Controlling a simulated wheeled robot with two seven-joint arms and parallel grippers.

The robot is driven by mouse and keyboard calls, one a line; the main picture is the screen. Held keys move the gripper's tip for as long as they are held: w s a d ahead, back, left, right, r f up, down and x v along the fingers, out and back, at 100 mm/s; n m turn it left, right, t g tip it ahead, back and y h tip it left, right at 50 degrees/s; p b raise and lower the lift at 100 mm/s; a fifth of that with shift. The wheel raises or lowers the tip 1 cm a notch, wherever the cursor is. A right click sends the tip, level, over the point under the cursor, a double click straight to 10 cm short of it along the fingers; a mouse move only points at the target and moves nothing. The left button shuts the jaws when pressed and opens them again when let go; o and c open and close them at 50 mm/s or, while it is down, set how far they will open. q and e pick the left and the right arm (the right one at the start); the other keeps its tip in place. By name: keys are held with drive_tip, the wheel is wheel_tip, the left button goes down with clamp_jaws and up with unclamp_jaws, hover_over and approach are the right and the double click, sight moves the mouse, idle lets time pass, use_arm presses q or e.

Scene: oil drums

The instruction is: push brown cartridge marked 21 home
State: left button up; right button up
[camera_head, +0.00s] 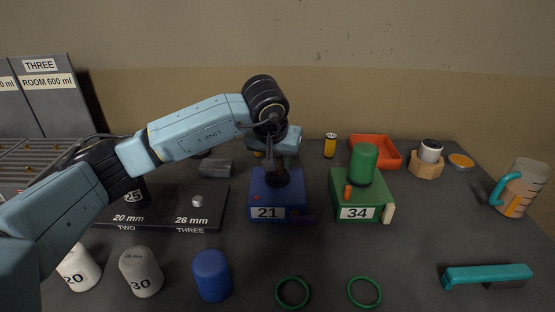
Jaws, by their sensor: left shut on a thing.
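The blue block labelled 21 (268,200) stands on the dark table at the middle. A dark brown piece, the cartridge (279,177), shows at the top of this block, under my left gripper (276,158). My left gripper points down over the block and is shut on the cartridge. The gripper and wrist hide most of the cartridge, so its marking and how deep it sits cannot be seen. My right gripper is not in view.
A green block labelled 34 (362,207) with a green cylinder (364,163) stands close to the right. A blue cup-like piece (211,275) and green rings (293,292) lie in front. An orange tray (376,150) is behind. The table at front right holds a teal-handled tool (487,275).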

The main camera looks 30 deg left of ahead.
use_arm(q)
drive_tip(key=shift+s+d+f+g, duration=0.1)
drive_tip(key=shift+s+f+g, duration=0.1)
drive_tip(key=shift+f, duration=0.4)
drive_tip(key=shift+s+f+g, duration=0.1)
drive_tip(key=shift+s+f, duration=0.1)
drive_tip(key=shift+f, duration=0.35)
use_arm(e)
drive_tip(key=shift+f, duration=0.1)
use_arm(q)
drive_tip(key=o, duration=1)
drive_tip(key=shift+o, duration=0.8)
drive_tip(key=shift+w+d, duration=0.1)
drive_tip(key=shift+d, duration=0.05)
drive_tip(key=shift+a, duration=0.25)
drive_tip(key=shift+r+p, duration=0.35)
drive_tip(key=shift+r, duration=0.1)
drive_tip(key=p+v, duration=0.4)
drive_tip(key=v, duration=0.5)
drive_tip(key=shift+w+d+r+p, duration=0.2)
drive_tip(key=shift+w+d+p, duration=0.1)
drive_tip(key=shift+w+p, duration=0.05)
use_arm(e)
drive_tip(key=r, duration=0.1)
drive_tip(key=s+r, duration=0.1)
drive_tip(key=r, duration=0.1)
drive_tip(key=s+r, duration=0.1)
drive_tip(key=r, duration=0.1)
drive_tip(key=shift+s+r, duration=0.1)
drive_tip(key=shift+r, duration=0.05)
